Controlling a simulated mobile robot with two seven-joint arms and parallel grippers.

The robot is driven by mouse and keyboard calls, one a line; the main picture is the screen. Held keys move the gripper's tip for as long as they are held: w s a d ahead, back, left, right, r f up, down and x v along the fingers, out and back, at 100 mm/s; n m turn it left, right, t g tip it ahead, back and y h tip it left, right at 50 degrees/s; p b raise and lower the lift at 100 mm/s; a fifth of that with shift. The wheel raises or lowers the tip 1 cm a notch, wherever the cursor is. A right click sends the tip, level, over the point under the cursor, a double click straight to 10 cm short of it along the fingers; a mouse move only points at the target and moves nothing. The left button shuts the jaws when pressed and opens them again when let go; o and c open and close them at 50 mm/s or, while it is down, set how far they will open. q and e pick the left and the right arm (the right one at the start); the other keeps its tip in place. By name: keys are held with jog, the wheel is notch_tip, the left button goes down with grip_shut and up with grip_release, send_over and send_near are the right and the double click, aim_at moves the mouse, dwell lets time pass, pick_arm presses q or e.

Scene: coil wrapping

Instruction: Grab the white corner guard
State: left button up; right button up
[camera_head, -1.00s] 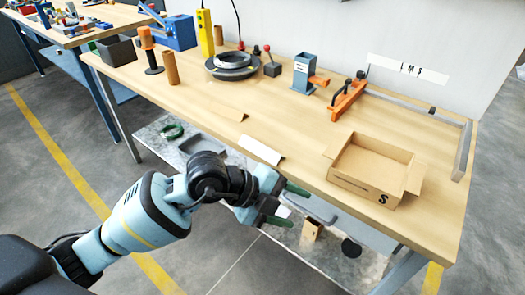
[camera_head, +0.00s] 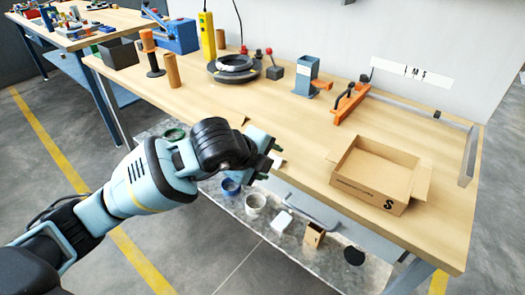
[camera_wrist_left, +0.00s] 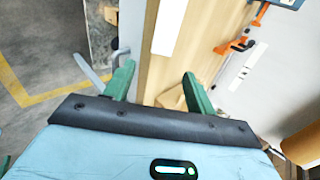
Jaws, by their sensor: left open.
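The white corner guard (camera_head: 278,161) lies at the front edge of the workbench in the head view, mostly hidden behind my left gripper (camera_head: 272,150). In the left wrist view the white guard (camera_wrist_left: 168,28) is a long bright strip along the bench edge, beyond the fingertips. My left gripper (camera_wrist_left: 158,85) is open there, with its green fingers apart and the guard not between them. A brown corner guard (camera_head: 243,120) shows partly behind my left wrist. My right gripper is not in view.
An open cardboard box (camera_head: 372,172) stands on the bench (camera_head: 300,135) at the right. An orange clamp (camera_head: 348,103) and a dark coil (camera_head: 233,69) are farther back. A lower shelf (camera_head: 285,238) holds several small items.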

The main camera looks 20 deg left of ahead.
aim_at(279, 164)
pick_arm(q)
jog(key=shift+a+x, duration=0.15)
jog(key=shift+x, duration=1.15)
jog(key=shift+a+x, duration=0.15)
jog(key=shift+x, duration=1.1)
jog(key=shift+w, duration=0.1)
jog(key=c, duration=1.1)
jog(key=shift+o, duration=0.2)
jog(key=shift+r, duration=0.1)
jog(key=shift+r, duration=0.5)
jog(key=s+a+r+b, duration=0.2)
jog(key=s+a+r, duration=0.2)
jog(key=s+a, duration=0.5)
jog(key=a, duration=0.4)
